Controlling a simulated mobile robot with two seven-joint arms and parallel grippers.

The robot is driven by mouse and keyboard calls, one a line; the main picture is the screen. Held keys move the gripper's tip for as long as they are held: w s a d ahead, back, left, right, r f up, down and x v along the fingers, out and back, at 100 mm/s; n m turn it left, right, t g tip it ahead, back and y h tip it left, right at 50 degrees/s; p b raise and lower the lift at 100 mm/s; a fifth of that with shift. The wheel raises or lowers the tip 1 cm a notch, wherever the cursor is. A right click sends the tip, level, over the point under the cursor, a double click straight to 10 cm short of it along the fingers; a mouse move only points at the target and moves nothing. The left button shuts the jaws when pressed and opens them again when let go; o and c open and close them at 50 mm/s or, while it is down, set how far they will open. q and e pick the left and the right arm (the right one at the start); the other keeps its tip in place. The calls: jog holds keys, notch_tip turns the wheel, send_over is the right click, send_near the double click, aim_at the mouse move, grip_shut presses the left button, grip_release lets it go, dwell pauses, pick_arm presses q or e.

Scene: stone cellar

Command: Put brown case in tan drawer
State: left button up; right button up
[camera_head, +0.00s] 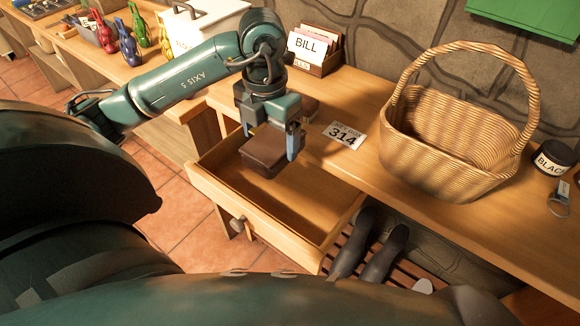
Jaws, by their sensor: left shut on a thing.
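The brown case (268,152) is a small dark brown box, held between the fingers of my left gripper (270,140). The gripper points down and is shut on the case. The case hangs over the tan drawer (262,231), in front of its back part. The drawer is pulled out from under the wooden table and its visible inside is bare. I cannot tell exactly how high the case is above the drawer floor. My right gripper does not show.
A wicker basket (440,160) with a tall handle stands on the table (365,97) right of the drawer. A card marked 314 (345,134) and a BILL card holder (318,60) lie near. A black jar (553,158) stands far right. Dark boots (385,252) stand below.

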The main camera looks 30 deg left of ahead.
pick_arm(q)
notch_tip(320, 180, down, 10)
jog(key=shift+f, duration=0.55)
jog(key=shift+w, duration=0.35)
jog(key=w, duration=0.3)
jog(key=shift+w+d+r, duration=0.1)
jog(key=shift+w+d, duration=0.1)
jog(key=shift+w, duration=0.1)
jog(key=shift+s+f, duration=0.15)
jog(key=shift+f, duration=0.5)
jog(key=shift+f, duration=0.1)
jog(key=o, duration=0.7)
jog(key=shift+f, duration=0.1)
jog(key=o, duration=0.3)
